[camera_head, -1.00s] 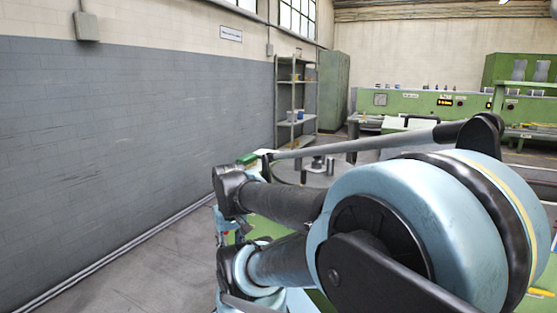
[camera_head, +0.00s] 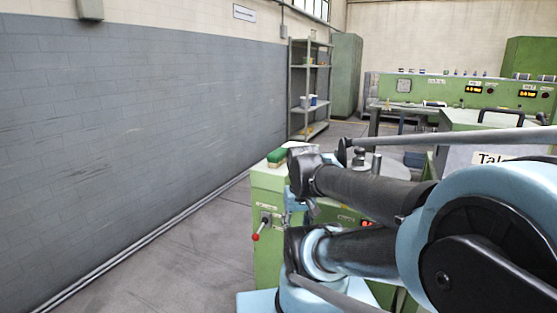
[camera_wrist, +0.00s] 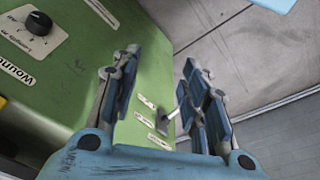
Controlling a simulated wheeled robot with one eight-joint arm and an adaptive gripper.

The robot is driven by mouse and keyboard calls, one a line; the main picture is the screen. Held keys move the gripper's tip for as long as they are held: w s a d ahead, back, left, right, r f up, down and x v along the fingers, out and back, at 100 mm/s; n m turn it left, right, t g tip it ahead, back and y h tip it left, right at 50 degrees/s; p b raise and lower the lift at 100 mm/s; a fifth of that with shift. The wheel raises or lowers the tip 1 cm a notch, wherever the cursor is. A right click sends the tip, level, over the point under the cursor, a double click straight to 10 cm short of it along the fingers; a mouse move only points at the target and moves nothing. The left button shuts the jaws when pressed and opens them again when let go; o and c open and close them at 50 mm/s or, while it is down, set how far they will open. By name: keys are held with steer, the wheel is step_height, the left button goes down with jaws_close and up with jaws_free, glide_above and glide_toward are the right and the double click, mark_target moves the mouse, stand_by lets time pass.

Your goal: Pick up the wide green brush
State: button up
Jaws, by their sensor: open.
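A small green block-like thing, probably the wide green brush (camera_head: 277,156), lies on top of a green machine cabinet (camera_head: 268,178) in the head view, just left of my arm. Its lower side and right end are hard to make out at this size. The brush does not show in the wrist view. My gripper (camera_wrist: 160,72) is open and empty in the wrist view, its blue fingers apart above the side of a green machine (camera_wrist: 75,85) with labels. In the head view my arm hides most of the gripper.
A black knob (camera_wrist: 38,23) and a small metal lever (camera_wrist: 166,121) stick out from the machine near my fingers. A red-tipped lever (camera_head: 257,236) is on the cabinet front. Grey wall (camera_head: 120,130) and clear floor (camera_head: 190,255) lie left. Shelves (camera_head: 309,90) stand behind.

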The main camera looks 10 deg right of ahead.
steer(key=o, duration=0.3)
steer(key=w+r+m, duration=0.1)
steer(key=w+r, duration=0.4)
steer(key=r, duration=0.4)
steer(key=shift+w+r+m+g, duration=0.3)
steer(key=shift+r, duration=0.1)
step_height(320, 180, up, 20)
steer(key=m+g, duration=0.3)
steer(key=m, duration=0.3)
glide_above(279, 151)
steer(key=w+d, duration=0.1)
steer(key=w, duration=0.1)
steer(key=shift+y, duration=0.4)
steer(key=f, duration=0.5)
steer(key=s+f, duration=0.1)
steer(key=f, duration=0.5)
steer(key=a+f, duration=0.1)
steer(key=f, duration=0.5)
steer(key=shift+s+a, duration=0.1)
steer(key=shift+s, duration=0.3)
steer(key=c, duration=1.2)
